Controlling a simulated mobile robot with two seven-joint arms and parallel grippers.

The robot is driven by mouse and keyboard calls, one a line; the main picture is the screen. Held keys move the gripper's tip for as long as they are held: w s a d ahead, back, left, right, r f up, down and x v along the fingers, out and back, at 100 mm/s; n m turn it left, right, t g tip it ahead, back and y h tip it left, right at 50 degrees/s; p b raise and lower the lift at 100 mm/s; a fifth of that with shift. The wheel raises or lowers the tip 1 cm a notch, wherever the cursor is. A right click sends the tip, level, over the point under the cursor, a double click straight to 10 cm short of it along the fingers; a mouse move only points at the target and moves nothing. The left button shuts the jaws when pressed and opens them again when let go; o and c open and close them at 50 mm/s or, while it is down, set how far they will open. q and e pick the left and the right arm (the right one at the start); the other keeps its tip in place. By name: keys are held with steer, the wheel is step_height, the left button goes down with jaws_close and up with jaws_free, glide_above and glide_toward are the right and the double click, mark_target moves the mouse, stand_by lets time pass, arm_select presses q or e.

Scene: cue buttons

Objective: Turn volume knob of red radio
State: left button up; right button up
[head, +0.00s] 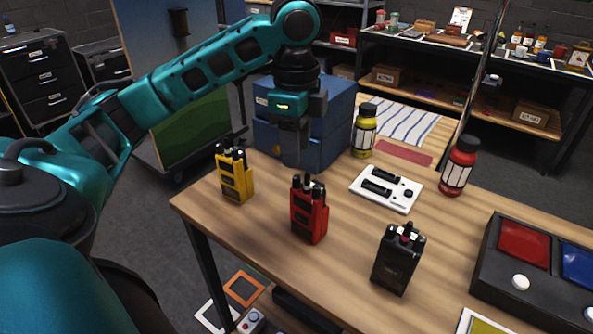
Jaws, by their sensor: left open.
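The red radio (309,215) stands upright near the middle of the wooden table. Short black knobs and an antenna stick up from its top; I cannot tell which one is the volume knob. My left gripper (292,155) points down, above and behind the red radio, in front of the blue box. It is open and apart from the radio, with nothing seen between its fingers. My right gripper is not in view.
A yellow radio (235,176) stands to the left and a black radio (398,260) to the right. A dark button console (541,272) is at right.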

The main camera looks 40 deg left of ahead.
mark_target(297, 178)
arm_select(q)
steer(key=shift+f, duration=3.15)
jaws_close()
